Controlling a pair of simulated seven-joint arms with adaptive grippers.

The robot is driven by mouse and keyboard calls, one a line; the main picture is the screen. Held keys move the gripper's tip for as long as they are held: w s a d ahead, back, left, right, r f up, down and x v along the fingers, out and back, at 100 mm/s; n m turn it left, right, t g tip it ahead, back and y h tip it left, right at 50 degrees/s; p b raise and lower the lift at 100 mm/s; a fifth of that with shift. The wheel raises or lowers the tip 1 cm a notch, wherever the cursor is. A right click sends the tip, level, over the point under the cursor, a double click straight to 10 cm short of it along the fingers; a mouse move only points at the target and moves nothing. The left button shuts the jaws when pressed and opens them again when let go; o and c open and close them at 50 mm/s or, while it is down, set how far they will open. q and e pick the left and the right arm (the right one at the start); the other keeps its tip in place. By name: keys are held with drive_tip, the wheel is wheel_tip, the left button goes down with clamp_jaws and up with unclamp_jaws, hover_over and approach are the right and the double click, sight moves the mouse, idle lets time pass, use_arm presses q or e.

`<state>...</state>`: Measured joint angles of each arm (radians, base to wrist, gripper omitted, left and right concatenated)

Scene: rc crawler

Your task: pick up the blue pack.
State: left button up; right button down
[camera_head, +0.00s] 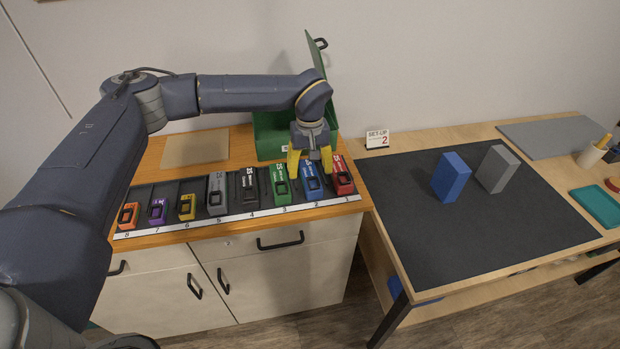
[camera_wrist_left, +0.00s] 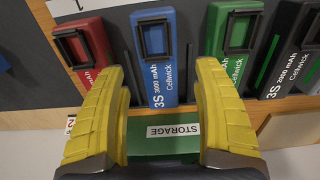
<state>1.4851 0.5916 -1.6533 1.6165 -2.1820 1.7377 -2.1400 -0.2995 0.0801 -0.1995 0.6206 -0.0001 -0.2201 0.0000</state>
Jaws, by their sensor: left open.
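The blue pack (camera_head: 312,180) lies in the row of packs on the cabinet top, above the numeral 2, between the green pack (camera_head: 281,186) and the red pack (camera_head: 343,177). In the left wrist view the blue pack (camera_wrist_left: 158,60) has a dark loop frame and the print "3S" and "Cellwick". My left gripper (camera_head: 312,165) points down over the far end of the blue pack. Its yellow fingers (camera_wrist_left: 160,95) are open, apart on either side of the blue pack's line, with nothing held. Whether they touch anything cannot be told. My right gripper is out of view.
A green box labelled STORAGE (camera_wrist_left: 173,142) with a raised lid stands behind the packs. Several other packs fill the numbered row leftward. On the table at the right, a blue block (camera_head: 451,178) and a grey block (camera_head: 497,169) stand on a dark mat (camera_head: 430,240).

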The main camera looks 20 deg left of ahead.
sight(310, 174)
use_arm(q)
drive_tip(key=shift+f, duration=1.6)
drive_tip(key=c, duration=1.4)
clamp_jaws()
drive_tip(key=shift+r, duration=0.15)
